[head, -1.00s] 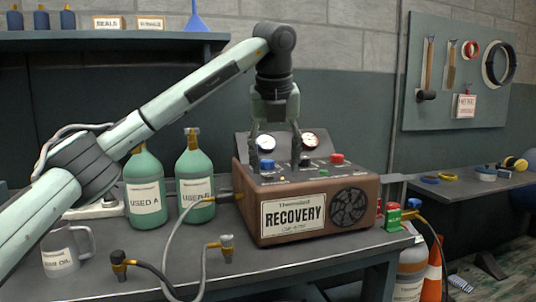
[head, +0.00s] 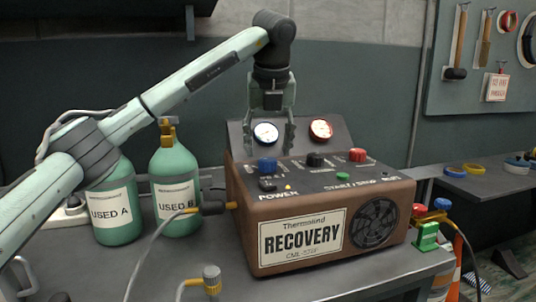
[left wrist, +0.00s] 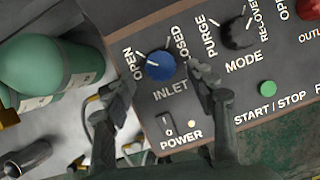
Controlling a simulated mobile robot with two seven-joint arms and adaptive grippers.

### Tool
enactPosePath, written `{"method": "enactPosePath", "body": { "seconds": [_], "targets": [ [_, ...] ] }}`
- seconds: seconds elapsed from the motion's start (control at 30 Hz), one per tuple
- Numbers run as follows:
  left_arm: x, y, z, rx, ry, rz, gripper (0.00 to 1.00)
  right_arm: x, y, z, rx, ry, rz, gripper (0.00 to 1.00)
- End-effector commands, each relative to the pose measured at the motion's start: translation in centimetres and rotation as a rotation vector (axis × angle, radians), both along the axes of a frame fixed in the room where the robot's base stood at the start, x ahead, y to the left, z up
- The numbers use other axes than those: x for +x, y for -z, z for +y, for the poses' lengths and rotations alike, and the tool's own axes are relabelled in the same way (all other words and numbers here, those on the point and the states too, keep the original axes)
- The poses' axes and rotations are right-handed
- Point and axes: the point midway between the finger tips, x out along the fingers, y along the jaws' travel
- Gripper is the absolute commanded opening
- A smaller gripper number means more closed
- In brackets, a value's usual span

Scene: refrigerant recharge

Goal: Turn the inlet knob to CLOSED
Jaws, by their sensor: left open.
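The blue inlet knob (head: 267,164) is at the left of the sloped control panel on the recovery machine (head: 330,205). My left gripper (head: 270,149) is open, pointing down just above the knob. In the wrist view the left gripper's fingers (left wrist: 163,80) stand either side of it, apparently not touching. My right gripper is out of view.
A black mode knob (head: 315,159) and a red outlet knob (head: 357,155) stand right of the inlet knob. Two gauges rise behind. A power switch (left wrist: 166,125) and green start/stop button (left wrist: 267,88) are nearby. Green cylinders (head: 175,190) stand left; a hose joins the machine's left side.

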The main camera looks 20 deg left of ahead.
Motion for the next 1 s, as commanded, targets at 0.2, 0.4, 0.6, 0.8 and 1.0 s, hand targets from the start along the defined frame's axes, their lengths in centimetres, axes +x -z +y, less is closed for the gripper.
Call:
{"method": "enactPosePath", "body": {
  "seconds": [0.2,0.4,0.6,0.8,1.0],
  "targets": [
    [1.0,2.6,0.4,0.0,0.001,0.001,0.56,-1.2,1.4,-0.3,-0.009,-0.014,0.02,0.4],
    [1.2,3.2,0.5,0.0,0.001,-0.001,0.56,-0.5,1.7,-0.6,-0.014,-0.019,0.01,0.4],
    [1.2,3.2,0.5,0.0,0.001,-0.001,0.53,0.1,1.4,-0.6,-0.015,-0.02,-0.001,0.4],
    [1.2,3.2,0.5,0.0,0.001,-0.001,0.28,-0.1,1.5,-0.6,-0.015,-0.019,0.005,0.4],
    [1.2,3.2,0.5,0.0,0.001,-0.001,0.06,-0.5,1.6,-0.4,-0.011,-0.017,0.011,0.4]
  ]
}}
